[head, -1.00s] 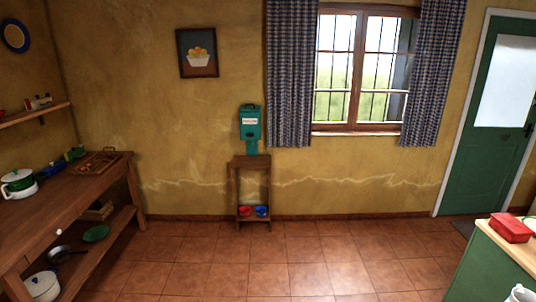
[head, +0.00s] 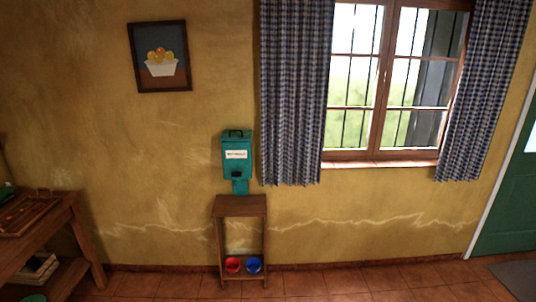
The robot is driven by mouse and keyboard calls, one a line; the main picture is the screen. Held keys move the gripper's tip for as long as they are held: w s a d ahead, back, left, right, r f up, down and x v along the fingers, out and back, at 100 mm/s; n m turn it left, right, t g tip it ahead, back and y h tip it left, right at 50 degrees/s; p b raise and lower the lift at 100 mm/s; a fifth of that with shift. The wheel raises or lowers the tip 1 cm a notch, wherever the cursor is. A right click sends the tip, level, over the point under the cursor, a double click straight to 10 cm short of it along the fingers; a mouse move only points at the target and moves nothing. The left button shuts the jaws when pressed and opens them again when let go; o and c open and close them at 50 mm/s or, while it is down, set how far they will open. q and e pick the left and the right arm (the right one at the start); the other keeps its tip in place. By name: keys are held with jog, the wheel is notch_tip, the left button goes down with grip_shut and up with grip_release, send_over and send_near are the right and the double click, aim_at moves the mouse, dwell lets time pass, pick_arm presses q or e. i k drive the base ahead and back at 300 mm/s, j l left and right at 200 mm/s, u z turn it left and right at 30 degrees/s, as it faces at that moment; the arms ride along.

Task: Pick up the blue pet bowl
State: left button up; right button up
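The blue pet bowl (head: 254,265) is small and round. It sits on the low bottom shelf of a narrow wooden stand (head: 218,238) against the far wall. A red bowl (head: 232,265) sits just to its left on the same shelf. Both bowls are some way ahead of me, low in the head view. Neither of my grippers shows in this view.
A teal dispenser (head: 236,157) stands above the stand. A wooden counter (head: 72,216) with a tray (head: 26,214) is at the left. A green door (head: 507,215) is at the right. The tiled floor (head: 350,284) before the stand looks clear.

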aim_at(253, 264)
jog(key=i+l+z, duration=0.1)
jog(key=i+z, duration=0.15)
jog(key=i, duration=1.35)
